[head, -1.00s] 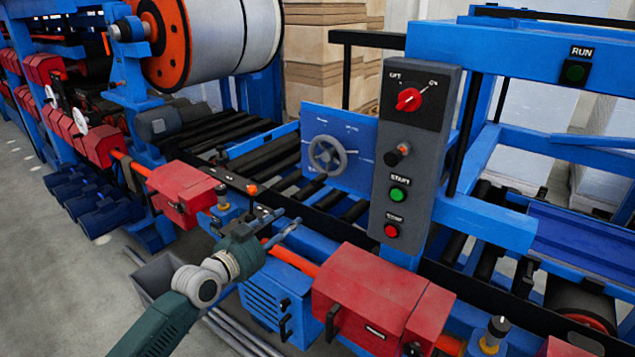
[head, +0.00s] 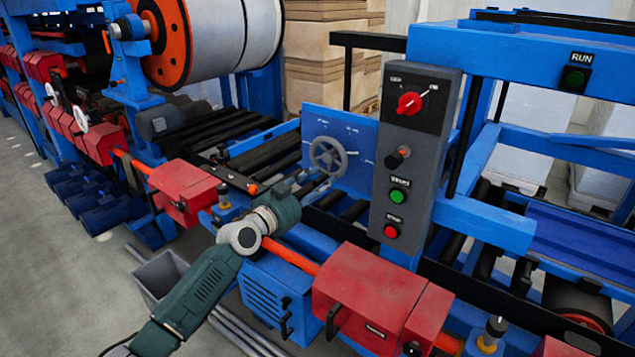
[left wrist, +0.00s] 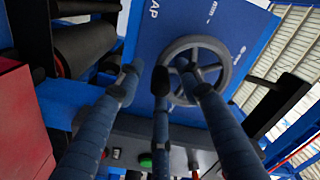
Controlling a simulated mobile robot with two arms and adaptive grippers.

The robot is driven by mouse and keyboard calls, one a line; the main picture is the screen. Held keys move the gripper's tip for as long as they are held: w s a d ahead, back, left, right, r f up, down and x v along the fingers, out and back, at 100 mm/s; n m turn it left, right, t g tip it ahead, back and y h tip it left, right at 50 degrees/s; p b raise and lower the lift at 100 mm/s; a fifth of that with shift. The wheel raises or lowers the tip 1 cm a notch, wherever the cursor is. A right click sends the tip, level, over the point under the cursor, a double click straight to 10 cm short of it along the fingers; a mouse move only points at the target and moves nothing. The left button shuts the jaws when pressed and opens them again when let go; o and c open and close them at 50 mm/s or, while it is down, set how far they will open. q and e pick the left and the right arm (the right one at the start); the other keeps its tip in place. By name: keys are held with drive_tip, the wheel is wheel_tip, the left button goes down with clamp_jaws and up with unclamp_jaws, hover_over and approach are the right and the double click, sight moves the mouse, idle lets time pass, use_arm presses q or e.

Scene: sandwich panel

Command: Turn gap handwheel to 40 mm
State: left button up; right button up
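The grey spoked gap handwheel (head: 326,156) is mounted on a blue panel (head: 360,135) with small white markings, too small to read in the head view. In the left wrist view the handwheel (left wrist: 228,66) stands beyond my fingers, with "AP" on the panel (left wrist: 180,20). My left gripper (head: 316,182) is just below and in front of the wheel. In the left wrist view its blue-grey fingers (left wrist: 157,80) are spread apart with nothing between them. The right-hand finger overlaps the wheel; I cannot tell whether it touches. My right gripper is out of view.
A grey control box (head: 415,160) with a red selector, black knob, green button and red button stands close right of the panel. Black rollers (head: 355,210) run below the wheel. Red housings (head: 375,295) line the machine's front. A large roll (head: 215,40) is behind left.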

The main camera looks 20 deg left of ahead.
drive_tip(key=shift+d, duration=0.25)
use_arm(q)
clamp_jaws()
drive_tip(key=shift+d+n, duration=0.15)
drive_tip(key=shift+n, duration=0.15)
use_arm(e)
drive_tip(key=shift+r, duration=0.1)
